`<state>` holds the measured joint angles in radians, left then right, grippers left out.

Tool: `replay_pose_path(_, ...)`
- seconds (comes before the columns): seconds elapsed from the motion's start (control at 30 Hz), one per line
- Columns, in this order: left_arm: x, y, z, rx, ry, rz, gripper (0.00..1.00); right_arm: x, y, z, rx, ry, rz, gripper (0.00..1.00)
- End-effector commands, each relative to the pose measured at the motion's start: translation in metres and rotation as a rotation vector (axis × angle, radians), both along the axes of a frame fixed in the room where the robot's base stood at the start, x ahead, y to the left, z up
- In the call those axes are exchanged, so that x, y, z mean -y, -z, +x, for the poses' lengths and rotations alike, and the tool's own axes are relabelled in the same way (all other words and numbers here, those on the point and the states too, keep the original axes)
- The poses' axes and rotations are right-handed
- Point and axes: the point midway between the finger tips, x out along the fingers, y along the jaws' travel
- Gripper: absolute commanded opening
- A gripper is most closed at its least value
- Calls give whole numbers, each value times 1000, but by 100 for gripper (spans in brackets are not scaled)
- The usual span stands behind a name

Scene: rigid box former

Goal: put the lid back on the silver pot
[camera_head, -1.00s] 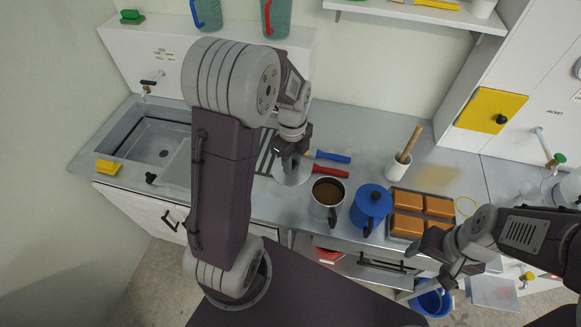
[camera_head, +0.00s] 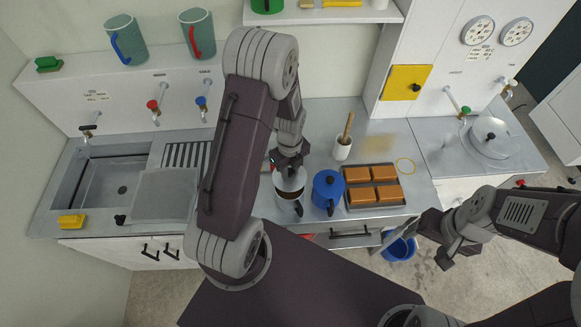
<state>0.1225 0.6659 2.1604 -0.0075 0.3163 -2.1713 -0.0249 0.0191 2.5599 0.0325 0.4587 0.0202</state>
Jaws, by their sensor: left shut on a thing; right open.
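The silver pot (camera_head: 288,203) stands on the counter, its dark handle toward the front. Some brown contents show inside it. My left gripper (camera_head: 289,167) is directly above the pot's back part, shut on the silver lid (camera_head: 289,180). The lid is over the pot opening and covers part of it from view; I cannot tell whether it touches the rim. My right gripper (camera_head: 440,244) is open and empty, in front of the counter at the right.
A blue pot (camera_head: 328,187) stands close to the silver pot's right. Beyond it is a tray (camera_head: 376,206) of brown blocks. A white cup (camera_head: 342,152) with a wooden tool stands behind. A sink (camera_head: 105,187) is at the left, a round silver vessel (camera_head: 487,150) at the right.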

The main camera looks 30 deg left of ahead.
Motion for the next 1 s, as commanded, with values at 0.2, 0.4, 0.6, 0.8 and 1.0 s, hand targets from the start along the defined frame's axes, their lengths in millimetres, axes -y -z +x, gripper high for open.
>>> replay_pose_path(0.2, 0, 18, 0, 0, 0, 0, 0, 0, 17, 0, 0, 0, 0, 69)
replay_pose_path(0.4, 0, 43, 0, 0, -1, 0, 0, 0, 40, 0, 0, 0, 0, 69)
replay_pose_path(0.6, 0, 61, 0, -1, -1, 0, 0, 0, 53, 0, 0, 0, 0, 69)
replay_pose_path(0.8, 0, 63, 0, 0, -1, 0, 0, 0, 54, 0, 0, 0, 0, 69)
replay_pose_path(1.0, 0, 62, 0, 0, -1, 0, 0, 0, 54, 0, 0, 0, 0, 69)
